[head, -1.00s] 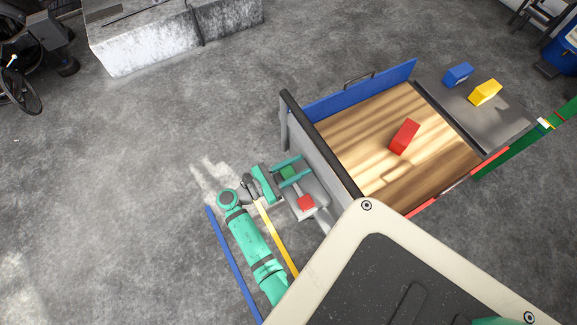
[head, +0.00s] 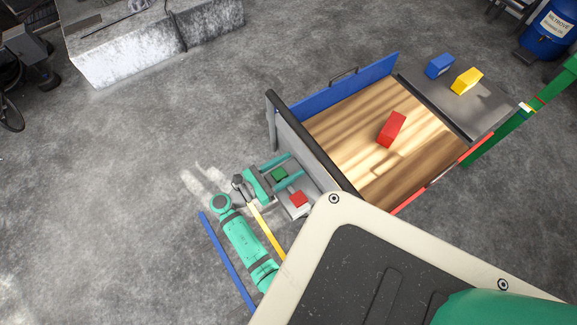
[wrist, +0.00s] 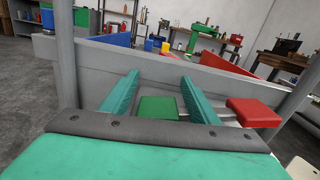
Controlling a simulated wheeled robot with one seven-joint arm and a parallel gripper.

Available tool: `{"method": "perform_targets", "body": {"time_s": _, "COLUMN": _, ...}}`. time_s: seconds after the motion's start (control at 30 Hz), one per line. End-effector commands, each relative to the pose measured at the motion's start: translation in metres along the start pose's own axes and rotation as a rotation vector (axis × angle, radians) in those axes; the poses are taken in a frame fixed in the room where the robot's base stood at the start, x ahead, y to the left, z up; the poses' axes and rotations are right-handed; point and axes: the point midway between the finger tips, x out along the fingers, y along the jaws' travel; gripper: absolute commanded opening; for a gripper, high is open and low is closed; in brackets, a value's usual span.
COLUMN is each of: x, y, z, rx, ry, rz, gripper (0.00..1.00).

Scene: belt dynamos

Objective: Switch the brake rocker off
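A rocker with a green pad (head: 279,174) and a red pad (head: 298,199) sits on a grey mount against the outer side of the wood-floored bed. The wrist view also shows the green pad (wrist: 158,107) and the red pad (wrist: 253,112), to its right. My gripper (head: 284,166) is open and empty. Its two teal fingers (wrist: 158,88) lie either side of the green pad, with the red pad outside the right finger. I cannot tell whether the fingers touch the rocker.
A grey end wall (wrist: 165,72) stands just beyond my fingertips. The wood bed (head: 350,115) holds a red block (head: 392,129). Blue (head: 439,67) and yellow (head: 467,81) blocks lie on a dark plate. Floor at left is open, with blue (head: 226,260) and yellow (head: 268,232) strips nearby.

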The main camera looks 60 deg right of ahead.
Motion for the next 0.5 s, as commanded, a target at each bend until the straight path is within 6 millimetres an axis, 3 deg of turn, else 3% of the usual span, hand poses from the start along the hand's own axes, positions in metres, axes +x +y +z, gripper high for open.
{"method": "perform_targets", "body": {"time_s": 0.23, "x": -0.014, "y": 0.001, "z": 0.0, "rx": 0.001, "ry": 0.0, "rz": 0.003, "gripper": 0.55}}
{"method": "perform_targets", "body": {"time_s": 0.5, "x": -0.064, "y": 0.001, "z": 0.0, "rx": 0.0, "ry": 0.0, "rz": 0.005, "gripper": 0.55}}
